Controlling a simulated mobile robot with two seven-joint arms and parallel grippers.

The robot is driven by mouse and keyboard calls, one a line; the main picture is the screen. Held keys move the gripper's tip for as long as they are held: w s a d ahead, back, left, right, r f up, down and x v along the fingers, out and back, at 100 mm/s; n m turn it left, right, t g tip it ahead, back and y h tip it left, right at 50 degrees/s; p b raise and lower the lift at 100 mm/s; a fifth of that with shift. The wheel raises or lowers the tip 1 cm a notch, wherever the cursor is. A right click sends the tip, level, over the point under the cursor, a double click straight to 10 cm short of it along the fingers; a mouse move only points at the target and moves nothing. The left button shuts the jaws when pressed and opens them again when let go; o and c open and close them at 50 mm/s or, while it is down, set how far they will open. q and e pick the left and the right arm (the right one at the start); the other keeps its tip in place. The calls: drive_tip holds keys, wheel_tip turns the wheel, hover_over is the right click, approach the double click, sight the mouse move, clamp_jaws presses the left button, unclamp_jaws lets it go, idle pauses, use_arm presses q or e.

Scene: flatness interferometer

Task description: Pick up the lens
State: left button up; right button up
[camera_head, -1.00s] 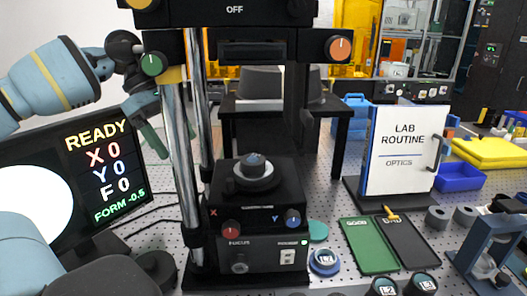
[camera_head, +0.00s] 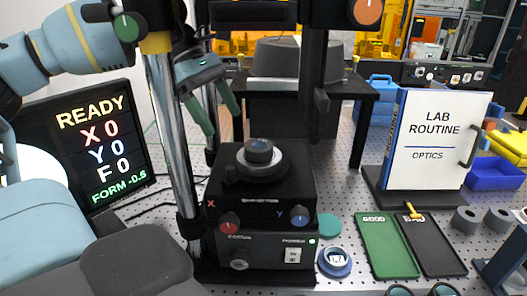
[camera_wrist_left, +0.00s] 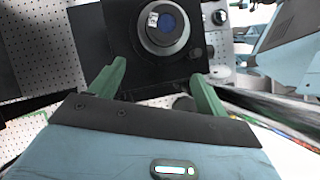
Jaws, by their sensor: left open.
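My left gripper (camera_head: 223,123) is open and empty, with green fingers pointing down. It is up and to the left of the lens, behind the front chrome post. In the left wrist view the open fingers (camera_wrist_left: 158,72) lie short of the ring, apart from it. My right gripper is not in view.
Chrome posts (camera_head: 165,140) stand close to my left arm. A monitor (camera_head: 100,145) is at left. A labelled blue round holder (camera_head: 335,261), a green tray (camera_head: 387,245), a black tray (camera_head: 432,244) and a lab binder (camera_head: 437,140) are at right.

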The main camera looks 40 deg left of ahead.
sight(255, 143)
use_arm(q)
drive_tip(key=d, duration=0.1)
drive_tip(key=w+d, duration=0.1)
drive_tip(key=shift+d+f, duration=0.15)
drive_tip(key=shift+d, duration=0.15)
drive_tip(key=shift+w+d+b, duration=0.1)
drive_tip(key=shift+d+b, duration=0.2)
drive_tip(key=shift+d, duration=0.2)
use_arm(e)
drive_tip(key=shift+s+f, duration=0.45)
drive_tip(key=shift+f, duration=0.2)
use_arm(q)
drive_tip(key=shift+w+d, duration=0.1)
drive_tip(key=shift+d, duration=0.15)
drive_tip(key=x, duration=0.2)
drive_tip(key=b+x, duration=0.1)
drive_tip(key=x, duration=0.1)
drive_tip(key=shift+w+d, duration=0.15)
drive_tip(key=shift+d, duration=0.25)
drive_tip(key=shift+d+f, duration=0.2)
drive_tip(key=shift+f, duration=0.1)
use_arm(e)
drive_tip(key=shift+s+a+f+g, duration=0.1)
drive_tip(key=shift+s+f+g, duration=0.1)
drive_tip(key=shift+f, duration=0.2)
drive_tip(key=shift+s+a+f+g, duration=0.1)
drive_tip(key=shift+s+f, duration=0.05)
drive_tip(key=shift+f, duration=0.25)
